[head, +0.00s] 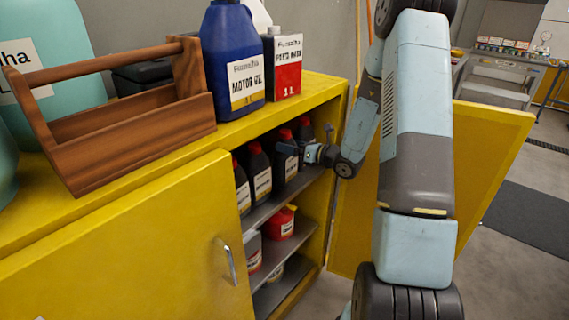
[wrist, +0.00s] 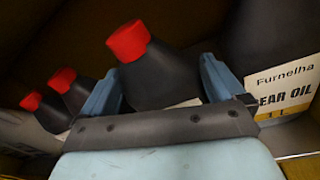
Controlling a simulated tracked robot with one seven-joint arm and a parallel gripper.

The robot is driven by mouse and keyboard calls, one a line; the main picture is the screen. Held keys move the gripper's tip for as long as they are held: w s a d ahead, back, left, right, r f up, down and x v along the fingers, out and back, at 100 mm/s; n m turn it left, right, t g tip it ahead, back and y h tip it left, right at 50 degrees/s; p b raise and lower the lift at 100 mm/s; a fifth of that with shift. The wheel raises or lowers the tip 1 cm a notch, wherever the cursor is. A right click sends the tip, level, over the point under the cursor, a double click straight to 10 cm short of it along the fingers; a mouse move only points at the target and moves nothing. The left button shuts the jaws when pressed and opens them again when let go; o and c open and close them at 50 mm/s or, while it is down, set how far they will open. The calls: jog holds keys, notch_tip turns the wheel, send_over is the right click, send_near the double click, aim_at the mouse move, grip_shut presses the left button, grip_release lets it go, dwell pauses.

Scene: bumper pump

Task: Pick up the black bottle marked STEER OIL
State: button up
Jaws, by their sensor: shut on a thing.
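My gripper (head: 297,149) reaches into the open yellow cabinet at its upper shelf. In the wrist view my gripper (wrist: 163,72) has a finger on each side of a black bottle (wrist: 160,84) with a red cap and is shut on it. Only a pale edge of that bottle's label shows, so I cannot read its name. The larger black bottle to the right in the wrist view has a label (wrist: 285,88) ending "EAR OIL". Two more red-capped black bottles (wrist: 72,92) stand to the left. In the head view several black bottles (head: 259,172) line the shelf.
The yellow cabinet top (head: 312,88) holds a wooden carrier (head: 140,135), a blue MOTOR OIL jug (head: 232,50) and a red-and-white can (head: 284,65). A red container (head: 281,224) stands on the lower shelf. The open yellow door (head: 490,135) is behind my arm.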

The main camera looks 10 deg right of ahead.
jog(key=shift+c, duration=1.4)
jog(key=shift+r, duration=0.15)
